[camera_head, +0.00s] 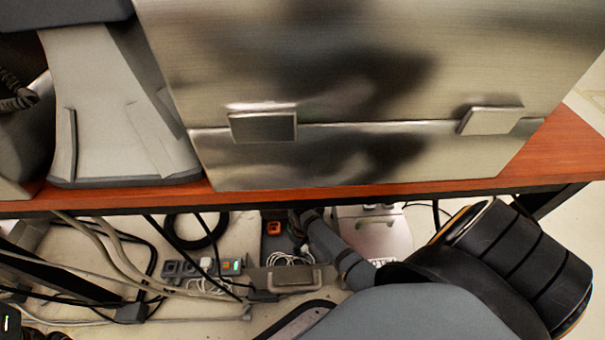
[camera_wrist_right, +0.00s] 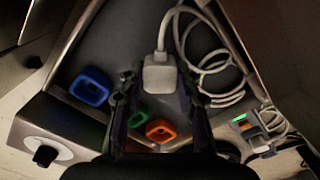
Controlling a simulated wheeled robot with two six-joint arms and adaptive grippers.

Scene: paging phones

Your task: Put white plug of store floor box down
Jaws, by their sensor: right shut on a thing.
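The white plug (camera_wrist_right: 160,74) with its white cable shows in the right wrist view, at the fingers of my right gripper (camera_wrist_right: 160,102), which is shut on it. The plug is over the dark grey inside of the floor box (camera_wrist_right: 112,48); whether it touches the bottom is unclear. In the head view my right gripper (camera_head: 298,222) reaches under the table into the floor box (camera_head: 271,244), and the plug itself cannot be made out. Blue (camera_wrist_right: 92,86), green (camera_wrist_right: 138,117) and orange (camera_wrist_right: 161,130) square pieces lie around the fingers.
The white cable coils (camera_wrist_right: 208,62) beside the plug. A power strip (camera_head: 182,268) and loose cables lie left of the box. The wooden table edge (camera_head: 330,189) with large metal panels (camera_head: 370,60) hangs above my right arm. A pale unit (camera_head: 375,228) stands right of the box.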

